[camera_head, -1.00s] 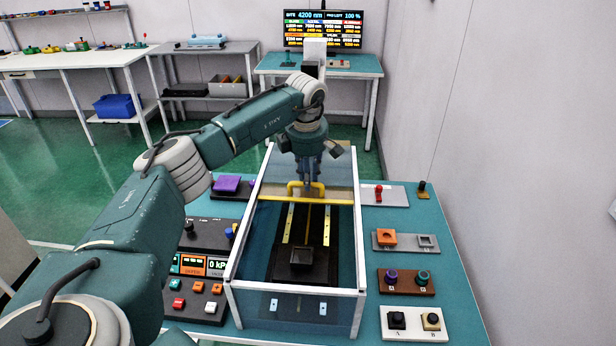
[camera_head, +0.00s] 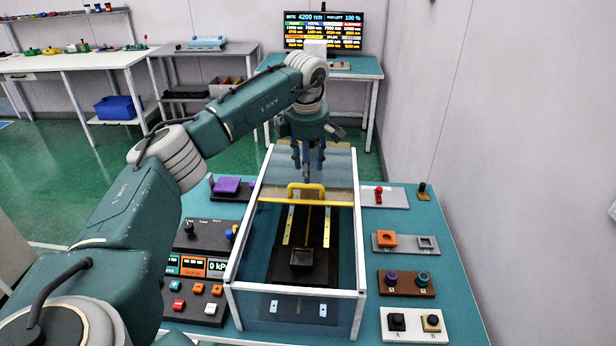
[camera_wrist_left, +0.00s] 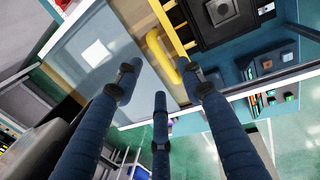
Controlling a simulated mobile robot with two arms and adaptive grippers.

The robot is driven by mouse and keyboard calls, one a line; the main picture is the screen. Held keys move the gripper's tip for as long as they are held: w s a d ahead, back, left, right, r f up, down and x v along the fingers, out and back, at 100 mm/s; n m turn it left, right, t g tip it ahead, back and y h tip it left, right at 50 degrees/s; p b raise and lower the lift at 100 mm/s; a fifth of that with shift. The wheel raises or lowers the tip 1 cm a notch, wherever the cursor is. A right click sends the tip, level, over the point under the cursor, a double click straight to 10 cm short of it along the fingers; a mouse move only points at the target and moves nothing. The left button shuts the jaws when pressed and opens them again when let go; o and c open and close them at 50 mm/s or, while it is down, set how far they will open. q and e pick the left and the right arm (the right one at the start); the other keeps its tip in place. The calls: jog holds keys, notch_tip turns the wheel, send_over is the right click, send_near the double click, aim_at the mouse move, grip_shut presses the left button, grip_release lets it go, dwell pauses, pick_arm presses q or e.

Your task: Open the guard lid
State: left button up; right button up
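The guard lid (camera_head: 335,170) is a pale see-through panel over the rear part of a white-framed clear box (camera_head: 233,262). Its yellow front bar (camera_head: 335,203) crosses the box, with a yellow handle (camera_head: 291,190) just behind it. The front part of the box top looks uncovered. My left gripper (camera_head: 308,168) is above the lid, behind the handle, its fingers spread and empty. The left wrist view shows the three fingers (camera_wrist_left: 158,84) apart, with the handle (camera_wrist_left: 160,55) beyond and between them, not gripped. My right gripper is in neither view.
Inside the box is a black fixture (camera_head: 302,258) with yellow rails. Left of the box are a purple block (camera_head: 227,184) and a button panel (camera_head: 198,301). Right of it are an orange part (camera_head: 387,239), knobs on a brown plate (camera_head: 407,287) and an A/B plate (camera_head: 415,334).

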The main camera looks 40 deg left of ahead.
pick_arm(q)
notch_tip(320, 180, up, 7)
jog(key=s, duration=0.1)
jog(key=shift+d+f, duration=0.2)
jog(key=shift+d, duration=0.15)
jog(key=shift+s, duration=0.1)
